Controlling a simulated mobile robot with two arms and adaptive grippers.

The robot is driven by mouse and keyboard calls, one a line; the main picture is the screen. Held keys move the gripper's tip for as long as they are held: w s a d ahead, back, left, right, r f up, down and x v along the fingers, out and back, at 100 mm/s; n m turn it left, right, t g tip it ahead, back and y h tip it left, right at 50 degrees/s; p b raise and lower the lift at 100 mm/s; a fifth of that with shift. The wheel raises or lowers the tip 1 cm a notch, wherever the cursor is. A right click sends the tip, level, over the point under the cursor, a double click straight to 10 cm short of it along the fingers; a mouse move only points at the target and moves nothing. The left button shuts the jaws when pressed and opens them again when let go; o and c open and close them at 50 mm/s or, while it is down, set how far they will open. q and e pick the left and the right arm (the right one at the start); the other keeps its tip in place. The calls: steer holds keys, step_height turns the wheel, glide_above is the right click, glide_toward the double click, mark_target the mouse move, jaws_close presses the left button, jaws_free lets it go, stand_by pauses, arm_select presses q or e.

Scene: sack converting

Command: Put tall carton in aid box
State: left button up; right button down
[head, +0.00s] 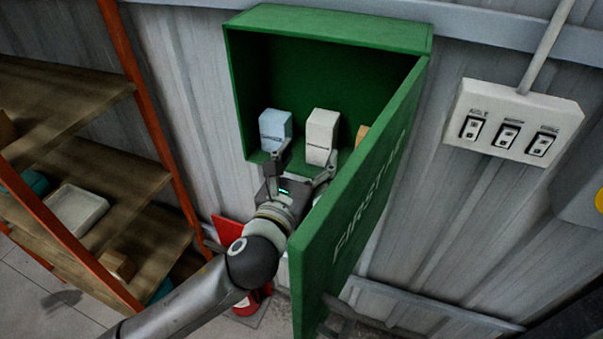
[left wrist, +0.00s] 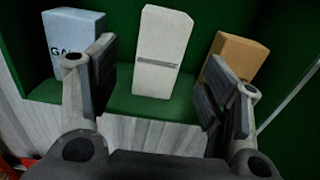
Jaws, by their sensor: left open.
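The aid box (head: 330,17) is a green wall cabinet with its "FIRST AID" door (head: 350,220) swung open. A tall white carton (head: 322,130) stands upright on its floor, between a pale blue box and a brown one. In the left wrist view the white carton (left wrist: 163,50) shows a grey label strip and stands in the gap between my fingers. My left gripper (head: 308,158) is open and empty at the front of the aid box, with no visible contact on the carton. My right gripper is not in view.
The blue box (left wrist: 72,42) and brown box (left wrist: 235,57) stand close beside the carton. The open door is close on the right of my left arm. Shelving (head: 75,120) is at the left, a switch panel (head: 515,122) at the right, and a red extinguisher (head: 247,303) below.

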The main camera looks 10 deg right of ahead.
arm_select(q)
steer(key=v, duration=0.3)
steer(key=shift+s+a, duration=0.1)
steer(key=shift+s, duration=0.05)
steer(key=shift+f, duration=0.1)
